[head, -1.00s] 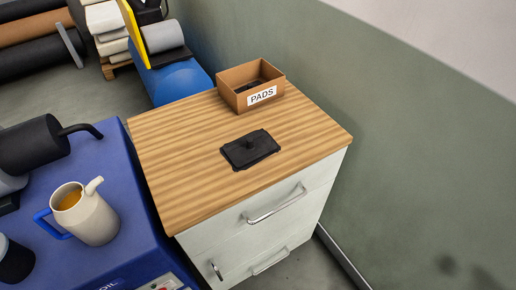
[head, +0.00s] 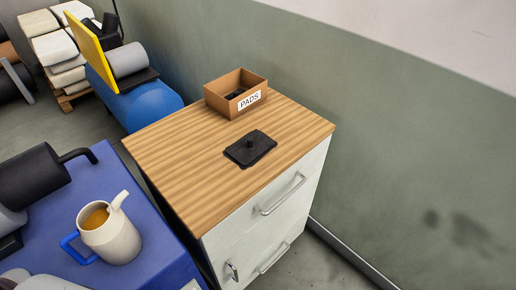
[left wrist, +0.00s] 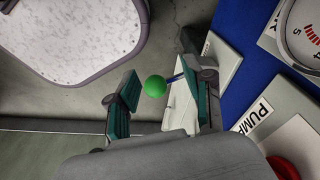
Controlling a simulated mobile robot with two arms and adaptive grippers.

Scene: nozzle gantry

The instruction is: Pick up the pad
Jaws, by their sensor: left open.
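The black pad (head: 250,148), a flat dark rectangle with a small knob on top, lies on the wooden top of the cabinet (head: 190,165) in the head view. No gripper is near it in that view. My left gripper (left wrist: 163,103) shows in the left wrist view, with its two green-padded fingers apart. A green ball (left wrist: 155,86) on a blue stem shows between the fingers. I cannot tell how far it is from them. The pad does not show in the left wrist view. My right gripper is in neither view.
A cardboard box (head: 228,104) labelled PADS stands at the back of the cabinet top. A jug (head: 110,234) with amber liquid stands on the blue surface at left. The wall (head: 400,150) runs close along the cabinet's right. In the left wrist view, a PUMP label (left wrist: 252,121) and a gauge (left wrist: 302,30) are at right.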

